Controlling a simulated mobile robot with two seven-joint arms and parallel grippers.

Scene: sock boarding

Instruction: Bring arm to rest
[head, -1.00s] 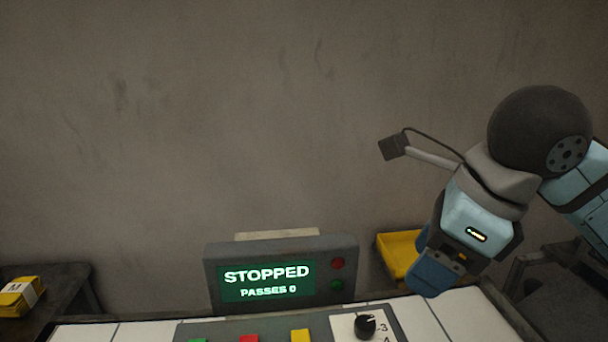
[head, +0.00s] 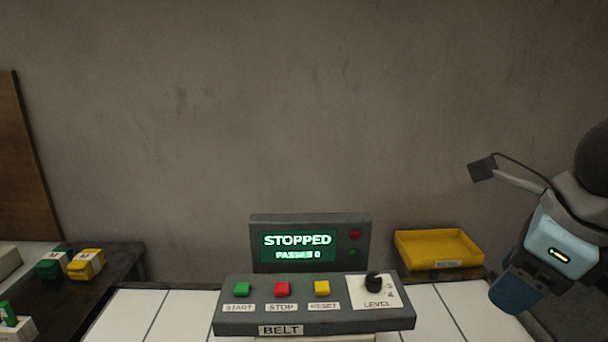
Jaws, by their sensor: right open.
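My right gripper (head: 512,291) hangs at the right edge of the head view, pointing down. Its blue fingers are open, and I see nothing between them. It is to the right of the belt control box (head: 230,322) and apart from it. My left gripper is not in view. The control box has a green START button (head: 242,289), a red STOP button (head: 283,289), a yellow RESET button (head: 322,288) and a black LEVEL knob (head: 374,283). Behind it the display (head: 297,246) reads STOPPED, PASSES 0.
A yellow tray (head: 438,264) stands behind the white tiled table (head: 137,309), close to my right gripper. Green (head: 52,265) and yellow (head: 86,264) banded bundles lie on a dark side table at the left. The space above the control box is clear.

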